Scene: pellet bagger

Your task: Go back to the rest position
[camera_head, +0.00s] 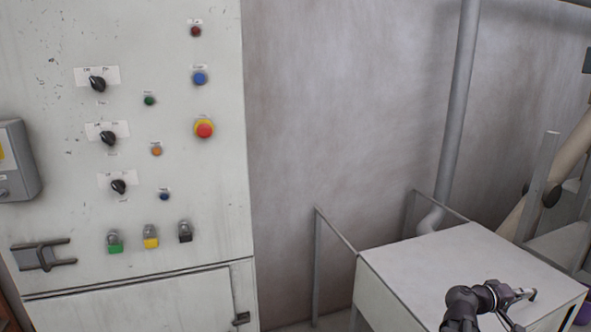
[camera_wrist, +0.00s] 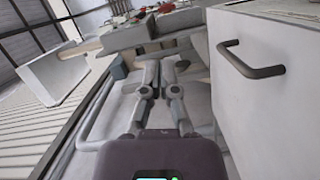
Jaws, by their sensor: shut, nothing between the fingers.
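My gripper (camera_wrist: 160,68) shows in the wrist view with its two fingers side by side, shut and empty. In the head view my dark arm reaches up from the bottom edge at the lower right, and my gripper (camera_head: 525,295) appears small in front of the white box top. The fingers touch nothing that I can make out. A white panel with a dark handle (camera_wrist: 250,62) stands close to the right of the gripper in the wrist view.
A control cabinet (camera_head: 60,200) with knobs, buttons and padlocks fills the left of the head view. A white box (camera_head: 450,255) stands at the lower right by a grey pipe (camera_head: 458,110). In the wrist view a grey rail (camera_wrist: 95,115) runs left of the fingers.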

